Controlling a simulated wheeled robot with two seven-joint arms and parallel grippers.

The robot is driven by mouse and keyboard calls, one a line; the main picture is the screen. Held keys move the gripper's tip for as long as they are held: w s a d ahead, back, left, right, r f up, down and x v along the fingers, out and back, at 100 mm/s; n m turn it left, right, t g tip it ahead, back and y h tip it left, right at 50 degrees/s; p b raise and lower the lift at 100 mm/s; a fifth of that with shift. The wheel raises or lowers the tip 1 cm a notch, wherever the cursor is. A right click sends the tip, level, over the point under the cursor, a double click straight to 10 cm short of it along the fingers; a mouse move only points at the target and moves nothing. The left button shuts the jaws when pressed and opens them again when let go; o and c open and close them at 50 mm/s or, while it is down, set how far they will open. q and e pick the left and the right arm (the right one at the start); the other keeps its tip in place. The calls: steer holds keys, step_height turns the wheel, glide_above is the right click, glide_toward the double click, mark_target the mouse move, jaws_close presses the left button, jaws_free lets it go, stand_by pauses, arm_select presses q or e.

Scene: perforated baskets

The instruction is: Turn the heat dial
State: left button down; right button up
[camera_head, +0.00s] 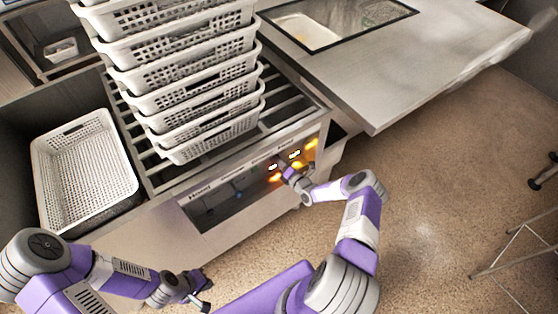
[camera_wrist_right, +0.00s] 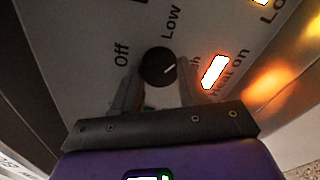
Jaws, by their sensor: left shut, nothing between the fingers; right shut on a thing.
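The heat dial (camera_wrist_right: 158,68) is a round black knob on a metal panel in the right wrist view. Its white mark points to the upper right, toward the partly hidden label ending in "h"; "Off" lies to its left and "Low" above. My right gripper (camera_head: 287,170) is at the front control panel (camera_head: 240,186) in the head view. Its two fingers are on either side of the dial and shut on it. My left gripper (camera_head: 200,300) is shut and empty, low in the head view, away from the panel.
A stack of white perforated baskets (camera_head: 200,102) stands on the slatted rack above the panel. Another white basket (camera_head: 85,170) sits at left. Lit orange indicators (camera_wrist_right: 215,72) are beside the dial. A metal counter (camera_head: 400,62) extends right; open floor (camera_head: 430,180) lies below it.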

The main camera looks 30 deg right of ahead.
steer(key=n+h+p, duration=0.1)
steer(key=n+p, duration=0.1)
steer(key=n, duration=0.5)
steer(key=n+h+p, duration=0.1)
steer(key=n+p, duration=0.2)
steer(key=n, duration=0.4)
steer(key=n+t+h+p, duration=0.1)
steer(key=n+p, duration=0.2)
steer(key=n, duration=0.5)
steer(key=shift+a, duration=0.1)
steer(key=shift+n, duration=0.4)
steer(key=o, duration=1.1)
steer(key=shift+f, duration=0.1)
steer(key=shift+c, duration=0.2)
steer(key=shift+s, duration=0.15)
